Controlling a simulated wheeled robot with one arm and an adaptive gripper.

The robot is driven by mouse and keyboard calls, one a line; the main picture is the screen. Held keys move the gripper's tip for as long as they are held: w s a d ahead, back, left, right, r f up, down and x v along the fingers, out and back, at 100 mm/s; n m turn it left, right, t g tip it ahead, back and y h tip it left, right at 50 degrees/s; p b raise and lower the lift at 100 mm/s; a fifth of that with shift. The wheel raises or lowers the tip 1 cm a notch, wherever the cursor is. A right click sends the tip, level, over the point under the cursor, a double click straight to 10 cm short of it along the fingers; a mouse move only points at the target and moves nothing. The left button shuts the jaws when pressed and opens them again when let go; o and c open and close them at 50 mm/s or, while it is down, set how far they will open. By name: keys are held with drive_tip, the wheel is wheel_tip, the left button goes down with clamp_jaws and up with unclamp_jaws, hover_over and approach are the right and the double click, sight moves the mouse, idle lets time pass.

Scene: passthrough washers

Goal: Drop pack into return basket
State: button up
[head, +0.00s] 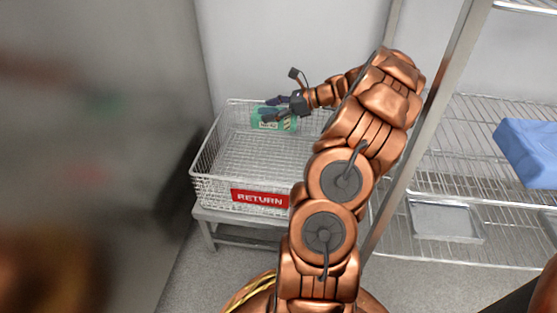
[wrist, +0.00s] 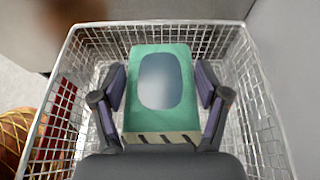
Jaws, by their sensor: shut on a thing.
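The pack (head: 268,122) is a green box. In the wrist view the pack (wrist: 160,82) shows a grey-blue oval on its top face and a pale end with dark stripes. My gripper (head: 275,107) is shut on it; in the wrist view the two fingers of my gripper (wrist: 162,95) lie along its sides. The return basket (head: 208,160) is white wire with a red RETURN sign (head: 260,198) on its front. In the wrist view the basket (wrist: 75,62) surrounds the pack on all visible sides. I cannot tell whether the pack touches the basket floor.
The basket stands on a low metal stand (head: 215,215) by a grey wall. To the right is a wire rack (head: 455,110) with an upright post, a metal tray (head: 444,220) and a blue box (head: 530,150). The rest of the basket looks empty.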

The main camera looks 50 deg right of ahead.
drive_tip(key=o, duration=1.4)
drive_tip(key=shift+r, duration=0.1)
wheel_tip(320, 180, up, 10)
drive_tip(key=shift+f, duration=0.1)
